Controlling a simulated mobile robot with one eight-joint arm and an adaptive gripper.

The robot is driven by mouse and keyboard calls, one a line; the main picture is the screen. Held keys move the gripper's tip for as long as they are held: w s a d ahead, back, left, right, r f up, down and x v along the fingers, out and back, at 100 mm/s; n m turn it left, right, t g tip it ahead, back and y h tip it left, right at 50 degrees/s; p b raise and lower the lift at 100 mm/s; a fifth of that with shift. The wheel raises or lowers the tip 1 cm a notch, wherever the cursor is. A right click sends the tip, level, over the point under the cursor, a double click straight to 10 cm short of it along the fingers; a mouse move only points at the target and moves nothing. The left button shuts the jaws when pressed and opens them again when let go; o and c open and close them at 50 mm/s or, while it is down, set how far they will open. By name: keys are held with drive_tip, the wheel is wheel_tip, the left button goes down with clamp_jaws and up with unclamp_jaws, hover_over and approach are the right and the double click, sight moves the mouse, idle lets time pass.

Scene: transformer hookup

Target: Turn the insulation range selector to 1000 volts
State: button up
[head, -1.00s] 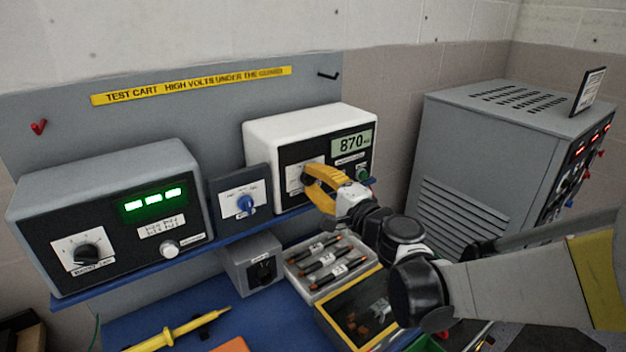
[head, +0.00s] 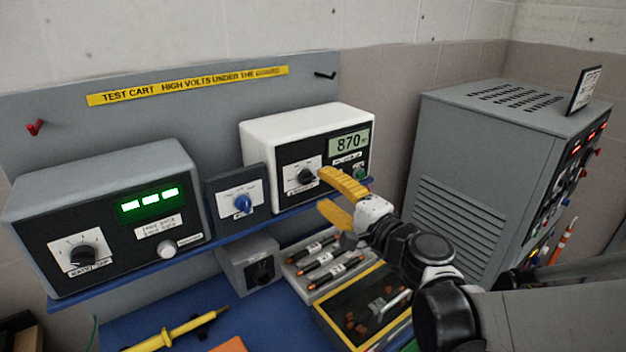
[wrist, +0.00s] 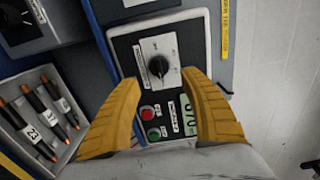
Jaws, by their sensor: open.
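The white insulation tester (head: 262,130) stands on the blue shelf, and its display reads about 870. Its black selector knob (head: 306,176) sits on a white dial plate at the left of the dark front panel. In the wrist view the knob (wrist: 158,66) shows ahead of my fingers, with its dial marks too small to read. My gripper (head: 330,192) has yellow fingers, spread apart and empty, to the right of the knob and clear of it. In the wrist view my gripper (wrist: 160,95) has one finger on each side below the knob.
A blue-knobbed switch box (head: 240,192) stands left of the tester, then a grey unit (head: 105,215) with green displays. Below are a tray of fuse-like cylinders (head: 325,262) and a yellow-edged bin (head: 365,310). A large grey cabinet (head: 485,170) stands at right.

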drive_tip(key=v, duration=0.6)
drive_tip(key=shift+s, duration=0.1)
drive_tip(key=s+d+f+n+g+h, duration=0.1)
drive_tip(key=s+f+n+g+h, duration=0.4)
drive_tip(key=s+f+n, duration=0.4)
drive_tip(key=s+d+f+n+g+h, duration=0.2)
drive_tip(key=s+d+h, duration=0.3)
drive_tip(key=s+d, duration=0.3)
drive_tip(key=shift+s+d+g, duration=0.25)
drive_tip(key=shift+d+g, duration=0.25)
drive_tip(key=shift+d, duration=0.75)
